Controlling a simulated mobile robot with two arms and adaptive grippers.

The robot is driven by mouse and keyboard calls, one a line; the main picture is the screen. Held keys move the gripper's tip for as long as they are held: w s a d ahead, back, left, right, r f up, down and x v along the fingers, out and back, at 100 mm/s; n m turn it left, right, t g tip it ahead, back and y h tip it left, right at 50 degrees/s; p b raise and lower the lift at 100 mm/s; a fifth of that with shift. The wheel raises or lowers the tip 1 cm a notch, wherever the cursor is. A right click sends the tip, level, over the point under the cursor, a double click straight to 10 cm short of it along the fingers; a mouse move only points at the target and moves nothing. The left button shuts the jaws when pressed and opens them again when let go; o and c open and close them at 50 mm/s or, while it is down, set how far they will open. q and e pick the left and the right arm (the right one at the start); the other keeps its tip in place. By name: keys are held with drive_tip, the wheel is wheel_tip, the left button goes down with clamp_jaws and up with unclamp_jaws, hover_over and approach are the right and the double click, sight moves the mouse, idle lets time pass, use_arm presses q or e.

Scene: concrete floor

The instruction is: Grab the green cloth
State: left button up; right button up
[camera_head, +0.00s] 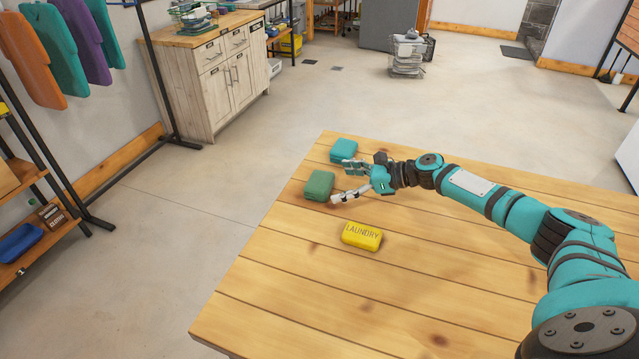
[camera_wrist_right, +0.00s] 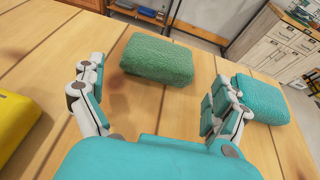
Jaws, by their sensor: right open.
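The green cloth (camera_head: 319,185) is a folded, rounded block on the wooden table, near its left edge. It also shows in the right wrist view (camera_wrist_right: 158,58), straight ahead of the fingers and fully visible. My right gripper (camera_head: 342,181) is open and empty, with its fingers spread just right of the cloth in the head view. In the right wrist view the gripper (camera_wrist_right: 160,108) has one finger on each side, and the cloth lies beyond the gap, apparently apart from the fingers. My left gripper is not in view.
A teal cloth (camera_head: 344,150) lies behind the green one, close to a right finger in the wrist view (camera_wrist_right: 262,99). A yellow block marked LAUNDRY (camera_head: 362,235) lies nearer on the wooden table (camera_head: 300,300). The table's front is clear.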

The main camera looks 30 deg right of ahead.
sight(330, 184)
drive_tip(key=x, duration=0.3)
drive_tip(key=shift+w+a+f, duration=0.1)
drive_tip(key=shift+w+a, duration=0.05)
drive_tip(key=shift+c, duration=0.3)
drive_tip(key=c, duration=0.8)
